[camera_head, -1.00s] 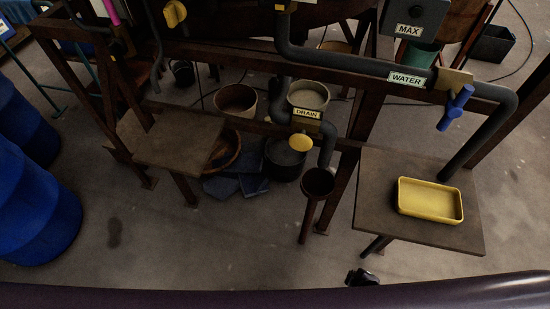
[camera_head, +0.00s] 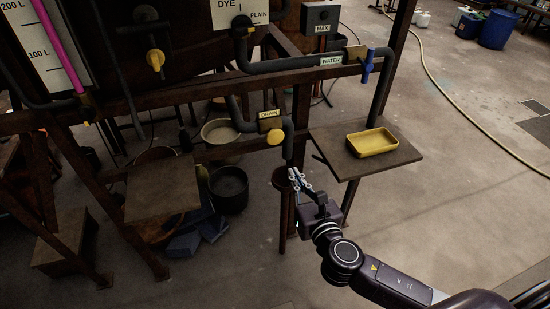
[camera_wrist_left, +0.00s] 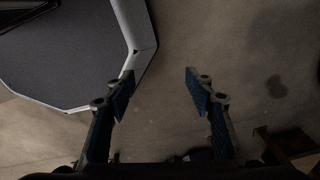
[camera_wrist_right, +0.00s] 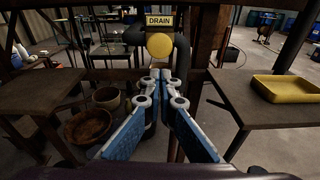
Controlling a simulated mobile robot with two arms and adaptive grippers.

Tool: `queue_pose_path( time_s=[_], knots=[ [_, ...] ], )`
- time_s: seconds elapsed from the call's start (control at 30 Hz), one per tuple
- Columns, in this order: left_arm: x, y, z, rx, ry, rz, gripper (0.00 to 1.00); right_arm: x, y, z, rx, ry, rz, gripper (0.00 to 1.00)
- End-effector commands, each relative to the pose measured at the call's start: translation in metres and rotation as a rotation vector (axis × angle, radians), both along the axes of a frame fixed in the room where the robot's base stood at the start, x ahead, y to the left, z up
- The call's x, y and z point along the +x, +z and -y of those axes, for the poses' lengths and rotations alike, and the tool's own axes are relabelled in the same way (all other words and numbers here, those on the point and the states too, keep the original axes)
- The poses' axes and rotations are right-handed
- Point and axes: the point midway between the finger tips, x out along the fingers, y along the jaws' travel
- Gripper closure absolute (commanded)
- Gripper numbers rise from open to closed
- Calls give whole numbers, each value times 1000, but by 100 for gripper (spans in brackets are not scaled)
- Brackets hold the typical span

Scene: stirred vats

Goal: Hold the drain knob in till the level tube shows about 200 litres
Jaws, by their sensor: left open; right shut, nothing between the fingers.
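The yellow round drain knob (camera_head: 275,137) sits on the pipe under the DRAIN label (camera_head: 269,114) in the head view. It also shows in the right wrist view (camera_wrist_right: 160,46). My right gripper (camera_head: 298,178) is shut and empty, below the knob and apart from it in the picture. In the right wrist view its fingertips (camera_wrist_right: 160,76) point forward just below the knob. The level tube (camera_head: 60,45) holds pink liquid up to the picture's top edge, beside the 100 L and 200 L marks; its top is cut off. My left gripper (camera_wrist_left: 160,82) is open and empty over the floor.
A side shelf (camera_head: 400,158) bears a yellow tray (camera_head: 372,143) right of the knob. Another shelf (camera_head: 160,192) stands left. A blue water valve (camera_head: 367,65) is above.

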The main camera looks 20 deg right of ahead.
Motion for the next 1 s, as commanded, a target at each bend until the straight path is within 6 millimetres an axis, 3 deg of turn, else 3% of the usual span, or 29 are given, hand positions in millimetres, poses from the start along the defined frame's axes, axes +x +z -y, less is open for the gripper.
queue_pose_path(
  time_s=[0.13,0.57,1.0],
  knots=[
    [0,0,-2,3,1,1,51,-1,16,-4,-44,12,32,100],
    [5,2,18,-21,6,8,51,5,16,-4,-45,11,33,100],
    [4,16,7,-9,3,5,51,78,11,-5,-43,11,33,100]
  ],
)
